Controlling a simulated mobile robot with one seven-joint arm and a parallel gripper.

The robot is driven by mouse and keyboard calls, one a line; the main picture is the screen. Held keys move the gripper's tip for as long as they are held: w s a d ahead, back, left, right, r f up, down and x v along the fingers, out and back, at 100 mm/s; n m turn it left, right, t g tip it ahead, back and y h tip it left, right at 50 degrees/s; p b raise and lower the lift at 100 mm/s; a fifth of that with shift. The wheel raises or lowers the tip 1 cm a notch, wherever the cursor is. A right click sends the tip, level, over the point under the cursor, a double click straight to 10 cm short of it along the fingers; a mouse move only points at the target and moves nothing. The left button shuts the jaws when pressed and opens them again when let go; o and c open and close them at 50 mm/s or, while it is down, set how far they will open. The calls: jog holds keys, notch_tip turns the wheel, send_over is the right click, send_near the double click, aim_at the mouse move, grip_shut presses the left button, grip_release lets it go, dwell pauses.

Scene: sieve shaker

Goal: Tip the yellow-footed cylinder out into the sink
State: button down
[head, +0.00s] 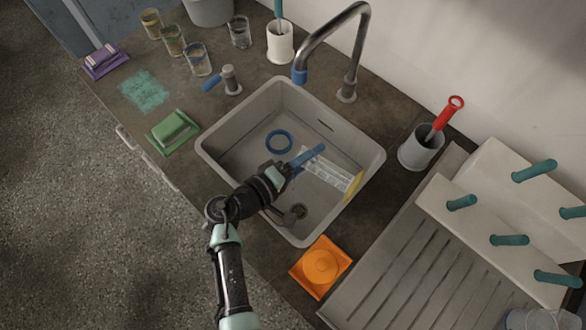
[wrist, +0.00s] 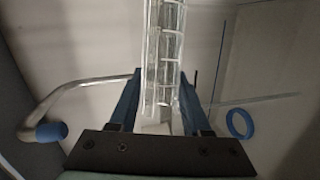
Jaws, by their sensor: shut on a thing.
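The yellow-footed cylinder is a clear graduated tube (head: 332,173) with a yellow foot (head: 354,187). My gripper (head: 311,156) is shut on it and holds it over the sink (head: 222,146). The cylinder is tipped well over, its foot toward the right wall of the sink and its other end to the left by my blue fingers. In the wrist view the clear tube (wrist: 164,45) stands between the two fingers of my gripper (wrist: 160,78); its foot is out of that view. I cannot tell whether liquid is inside.
The tap (head: 348,75) arches over the sink's back. A grey pot with a red-handled brush (head: 421,150), an orange item (head: 320,267) and a drainboard (head: 400,270) stand to the right; a green sponge (head: 173,130) is left.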

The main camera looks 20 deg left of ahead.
jog(key=shift+a+f+n+h+b, duration=0.1)
jog(key=shift+f+n+h+b, duration=0.3)
jog(key=shift+f+b, duration=0.75)
jog(key=shift+n+t+b, duration=0.3)
jog(key=shift+n+b, duration=0.1)
jog(key=shift+b, duration=0.05)
